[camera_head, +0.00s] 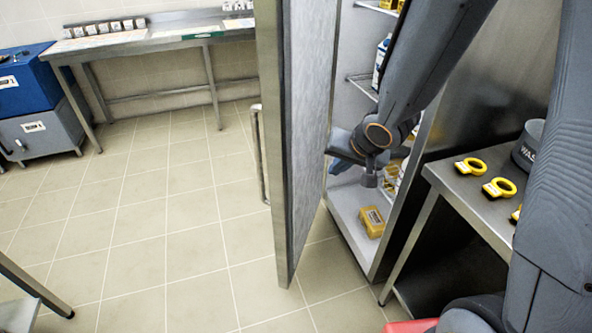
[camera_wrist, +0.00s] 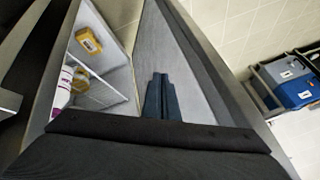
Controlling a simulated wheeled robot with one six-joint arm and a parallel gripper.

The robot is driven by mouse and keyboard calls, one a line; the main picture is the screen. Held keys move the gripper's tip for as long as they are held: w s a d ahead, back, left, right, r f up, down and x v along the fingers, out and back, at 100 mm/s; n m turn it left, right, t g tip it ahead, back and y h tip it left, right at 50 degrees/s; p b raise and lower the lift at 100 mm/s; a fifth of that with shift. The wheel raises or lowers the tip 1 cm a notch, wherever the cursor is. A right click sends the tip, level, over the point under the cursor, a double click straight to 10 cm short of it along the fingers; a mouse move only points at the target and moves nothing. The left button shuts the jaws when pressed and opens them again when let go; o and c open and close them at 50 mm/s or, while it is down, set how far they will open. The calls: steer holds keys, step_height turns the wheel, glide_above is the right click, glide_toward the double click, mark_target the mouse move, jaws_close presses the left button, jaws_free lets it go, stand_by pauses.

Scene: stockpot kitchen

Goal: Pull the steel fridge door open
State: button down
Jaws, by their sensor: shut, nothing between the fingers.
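The steel fridge door (camera_head: 305,130) stands swung open, with its inner face turned toward the fridge interior. Its bar handle (camera_head: 260,155) is on the outer side, away from my gripper. My gripper (camera_head: 340,163) is on the inner side, in the gap between the door and the fridge (camera_head: 352,215). In the wrist view the two blue fingers of my gripper (camera_wrist: 161,92) are together and empty, in front of the inner face of the door (camera_wrist: 185,65). Whether the fingertips touch the door I cannot tell.
The fridge holds a yellow box (camera_head: 371,221) on its floor and bottles (camera_head: 382,55) on shelves. A steel table (camera_head: 470,200) with yellow rings stands at right. A blue container (camera_head: 25,85) and a long bench (camera_head: 150,42) stand at back left. Tiled floor left of the door is clear.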

steer(key=a+y, duration=0.1)
steer(key=a, duration=0.2)
steer(key=b, duration=0.2)
glide_toward(290, 178)
steer(key=d+f, duration=0.3)
steer(key=a, duration=0.1)
steer(key=w+a, duration=0.2)
steer(key=a, duration=0.1)
steer(key=shift+f, duration=0.3)
